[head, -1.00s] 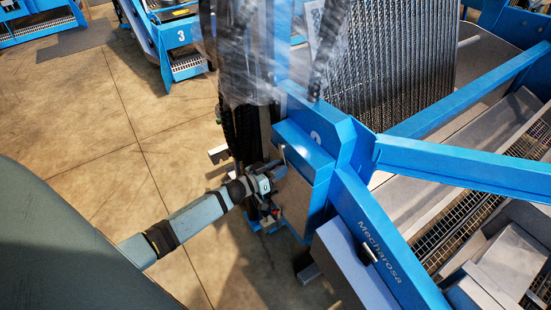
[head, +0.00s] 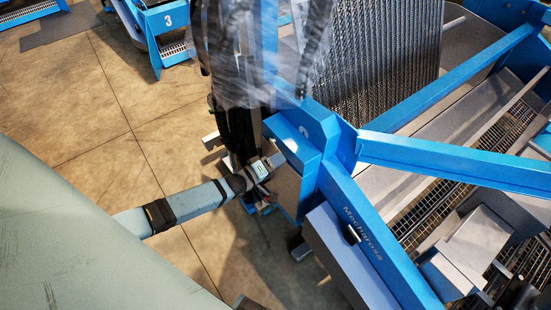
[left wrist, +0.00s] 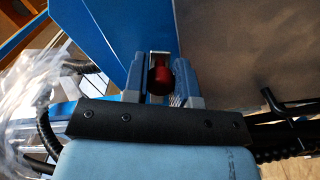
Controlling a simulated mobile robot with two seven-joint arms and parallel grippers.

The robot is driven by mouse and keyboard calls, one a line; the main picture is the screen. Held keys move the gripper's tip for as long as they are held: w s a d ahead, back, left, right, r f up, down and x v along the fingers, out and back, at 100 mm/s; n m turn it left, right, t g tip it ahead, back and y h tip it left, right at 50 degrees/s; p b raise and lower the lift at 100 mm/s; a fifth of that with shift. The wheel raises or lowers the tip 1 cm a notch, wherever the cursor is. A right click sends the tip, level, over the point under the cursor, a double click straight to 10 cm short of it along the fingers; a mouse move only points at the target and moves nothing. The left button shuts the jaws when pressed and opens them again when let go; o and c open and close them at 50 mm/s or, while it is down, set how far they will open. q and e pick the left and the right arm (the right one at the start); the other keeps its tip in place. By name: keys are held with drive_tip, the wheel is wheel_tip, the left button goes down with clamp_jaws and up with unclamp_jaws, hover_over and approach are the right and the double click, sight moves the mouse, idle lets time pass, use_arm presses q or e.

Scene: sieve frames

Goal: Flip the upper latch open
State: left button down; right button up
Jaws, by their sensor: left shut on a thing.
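My left gripper (head: 272,163) is at the side of a blue-framed machine box (head: 296,150), on its left face. In the left wrist view its two grey fingers (left wrist: 160,72) stand on either side of a dark red knob (left wrist: 160,80), the grip of a latch. The fingers are closed on it. A pale metal piece shows just beyond the knob, next to the blue panel (left wrist: 147,30). In the head view the gripper hides the latch. My right gripper is in neither view.
Dark hoses and clear plastic wrap (head: 245,60) hang close beside the gripper. Blue beams (head: 450,165) and a mesh screen (head: 385,50) lie to the right. Bare concrete floor (head: 80,110) is open to the left. A black bent handle (left wrist: 285,105) shows at right in the wrist view.

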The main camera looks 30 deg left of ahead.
use_arm(q)
drive_tip(key=shift+d+r+n, duration=0.15)
drive_tip(key=shift+r+n, duration=0.45)
drive_tip(key=shift+r+n+p, duration=0.35)
drive_tip(key=shift+r+n, duration=0.15)
drive_tip(key=shift+n, duration=0.4)
drive_tip(key=shift+w, duration=0.1)
drive_tip(key=c, duration=0.9)
unclamp_jaws()
drive_tip(key=shift+r, duration=0.1)
drive_tip(key=shift+c, duration=0.2)
